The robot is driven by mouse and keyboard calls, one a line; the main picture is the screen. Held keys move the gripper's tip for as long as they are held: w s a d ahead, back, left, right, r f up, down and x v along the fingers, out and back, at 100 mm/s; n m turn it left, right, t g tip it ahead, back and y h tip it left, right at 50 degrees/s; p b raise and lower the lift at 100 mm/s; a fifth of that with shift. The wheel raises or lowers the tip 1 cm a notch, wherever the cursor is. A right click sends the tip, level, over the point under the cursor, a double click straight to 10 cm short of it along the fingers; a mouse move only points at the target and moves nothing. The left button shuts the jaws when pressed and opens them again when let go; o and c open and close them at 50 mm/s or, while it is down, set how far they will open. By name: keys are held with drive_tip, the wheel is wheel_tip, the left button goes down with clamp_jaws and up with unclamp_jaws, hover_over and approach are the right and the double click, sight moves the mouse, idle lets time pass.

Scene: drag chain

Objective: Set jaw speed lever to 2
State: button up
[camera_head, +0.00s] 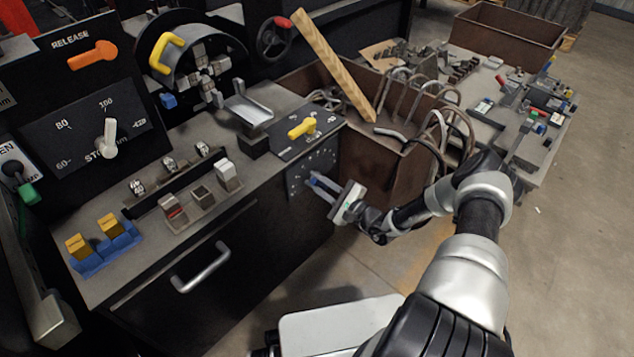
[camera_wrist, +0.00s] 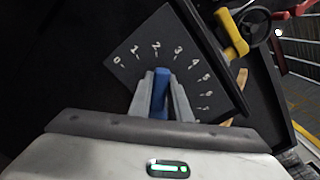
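The jaw speed dial (camera_wrist: 140,70) is a black plate with white numbers from 0 upward. In the head view it is the dark panel (camera_head: 299,178) at the right end of the cabinet front. Its blue lever (camera_wrist: 160,94) stands between my fingers and lines up with about the 2 mark. It shows small in the head view (camera_head: 313,178). My gripper (camera_wrist: 161,100) has a grey finger close against each side of the lever, seemingly shut on it; in the head view (camera_head: 321,184) it reaches the panel from the right. The lever's base is hidden by the fingers.
Above the panel is a yellow lever (camera_head: 302,128) on the bench top, also in the wrist view (camera_wrist: 232,32). A rusty bin (camera_head: 362,165) with a wooden plank (camera_head: 335,65) and bent metal hoops stands right behind my arm. A drawer handle (camera_head: 201,268) juts out left.

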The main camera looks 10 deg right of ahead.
clamp_jaws()
drive_tip(key=shift+f+n, duration=0.15)
drive_tip(key=shift+n, duration=0.25)
drive_tip(key=shift+s+a+f+n, duration=0.1)
drive_tip(key=shift+s+a+n, duration=0.1)
drive_tip(key=shift+n, duration=0.1)
drive_tip(key=o, duration=0.8)
unclamp_jaws()
drive_tip(key=p+v, duration=0.2)
drive_tip(key=v, duration=1.5)
drive_tip(key=shift+s+d+p, duration=0.1)
drive_tip(key=shift+d+p, duration=0.05)
drive_tip(key=shift+p, duration=0.15)
